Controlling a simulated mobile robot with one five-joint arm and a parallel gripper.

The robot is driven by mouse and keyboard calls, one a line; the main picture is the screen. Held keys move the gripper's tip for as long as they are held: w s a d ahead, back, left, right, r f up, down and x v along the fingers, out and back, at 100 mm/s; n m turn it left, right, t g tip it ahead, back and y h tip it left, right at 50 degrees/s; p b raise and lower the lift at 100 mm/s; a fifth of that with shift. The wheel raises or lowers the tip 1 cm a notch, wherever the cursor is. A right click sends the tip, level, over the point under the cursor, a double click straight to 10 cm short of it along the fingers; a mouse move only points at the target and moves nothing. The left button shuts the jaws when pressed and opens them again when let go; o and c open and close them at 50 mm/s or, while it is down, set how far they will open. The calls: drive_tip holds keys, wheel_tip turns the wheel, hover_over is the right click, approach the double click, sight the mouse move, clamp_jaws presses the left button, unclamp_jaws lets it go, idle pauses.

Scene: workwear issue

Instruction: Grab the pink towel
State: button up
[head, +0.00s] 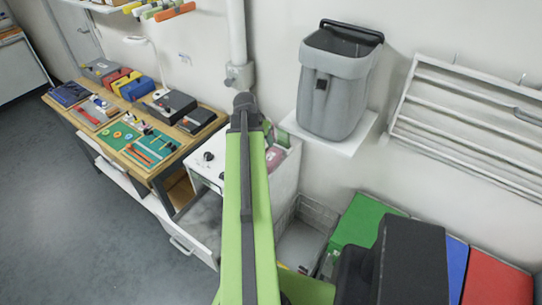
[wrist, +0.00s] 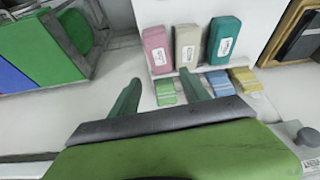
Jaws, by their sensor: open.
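The pink towel (wrist: 157,45) is a folded block with a white label, at the left end of a row on a white surface in the wrist view. A beige towel (wrist: 188,45) and a teal towel (wrist: 223,38) stand beside it. In the head view a pink patch (head: 275,157), probably the same towel, shows on the white cabinet, partly hidden by my arm. My gripper (wrist: 160,76) is open and empty, its two green fingers apart and pointing toward the pink and beige towels. I cannot tell the remaining distance. In the head view its fingers are hidden.
Smaller green (wrist: 165,92), blue (wrist: 219,82) and yellow (wrist: 245,78) folded cloths lie in front of the towels. A grey bin (head: 335,85) stands on a wall shelf right of my arm. A wooden workbench (head: 150,170) with tools is at left. A wall rack (head: 470,125) hangs at right.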

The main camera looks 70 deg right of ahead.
drive_tip(key=b, duration=1.2)
approach(271, 157)
drive_tip(key=x, duration=0.5)
drive_tip(key=shift+w+d+f, duration=0.2)
drive_tip(key=shift+w, duration=0.05)
drive_tip(key=shift+d+f, duration=0.1)
drive_tip(key=shift+f, duration=0.05)
drive_tip(key=b+x, duration=0.4)
drive_tip(key=x, duration=0.1)
drive_tip(key=shift+s, duration=0.15)
drive_tip(key=shift+f+b, duration=0.25)
drive_tip(key=shift+b, duration=0.15)
drive_tip(key=shift+c, duration=0.3)
drive_tip(key=c, duration=1.1)
drive_tip(key=shift+r, duration=0.1)
